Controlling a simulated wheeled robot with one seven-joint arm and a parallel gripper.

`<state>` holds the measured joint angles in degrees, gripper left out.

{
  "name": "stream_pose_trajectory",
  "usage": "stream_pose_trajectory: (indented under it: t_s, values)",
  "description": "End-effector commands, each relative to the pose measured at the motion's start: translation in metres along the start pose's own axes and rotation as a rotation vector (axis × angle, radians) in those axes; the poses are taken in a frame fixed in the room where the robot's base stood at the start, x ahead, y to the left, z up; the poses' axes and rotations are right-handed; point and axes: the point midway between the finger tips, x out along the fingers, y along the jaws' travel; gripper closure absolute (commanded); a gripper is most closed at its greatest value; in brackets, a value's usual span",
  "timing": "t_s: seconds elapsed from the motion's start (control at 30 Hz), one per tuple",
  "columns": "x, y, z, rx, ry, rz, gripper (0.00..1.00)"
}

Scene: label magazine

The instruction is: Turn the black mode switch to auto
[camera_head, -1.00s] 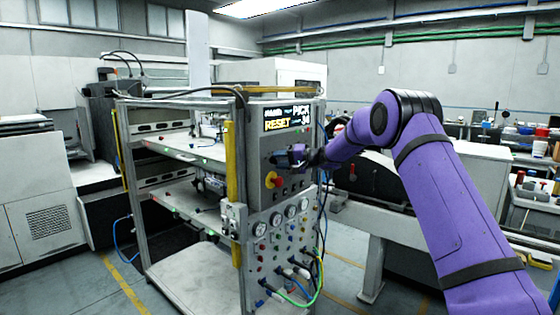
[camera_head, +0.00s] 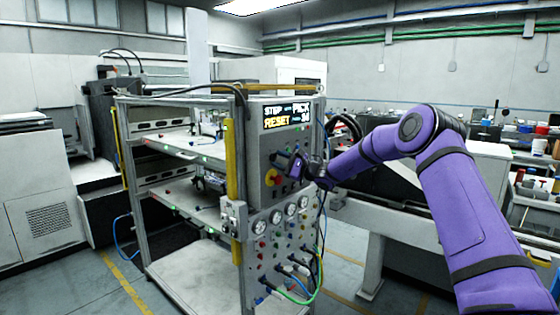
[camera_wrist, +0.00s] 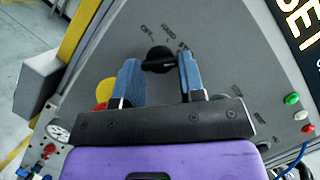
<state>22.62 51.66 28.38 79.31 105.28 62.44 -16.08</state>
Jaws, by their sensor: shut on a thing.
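The black mode switch (camera_wrist: 158,56) is a round knob with a raised bar on the grey panel, in the upper middle of the wrist view. In the head view my gripper (camera_head: 286,160) is at the panel front and hides the switch. The display (camera_head: 287,115) above shows "STOP", "PICK", "34" and a yellow "RESET".
A red emergency button on a yellow base (camera_head: 272,177) sits close below my gripper; its yellow edge also shows in the wrist view (camera_wrist: 104,91). Gauges (camera_head: 277,217), buttons and hoses lie lower down. A yellow post (camera_head: 231,175) stands left of the panel.

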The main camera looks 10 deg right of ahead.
Motion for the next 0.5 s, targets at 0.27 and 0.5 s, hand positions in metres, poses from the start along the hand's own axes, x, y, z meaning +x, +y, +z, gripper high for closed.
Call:
stream_pose_trajectory:
  t_s: [0.27, 0.5]
  values:
    - [-0.0011, 0.0027, -0.0007, 0.230, 0.001, -0.096, 0.87]
    - [-0.0006, 0.0047, -0.0004, 0.382, 0.002, -0.159, 0.87]
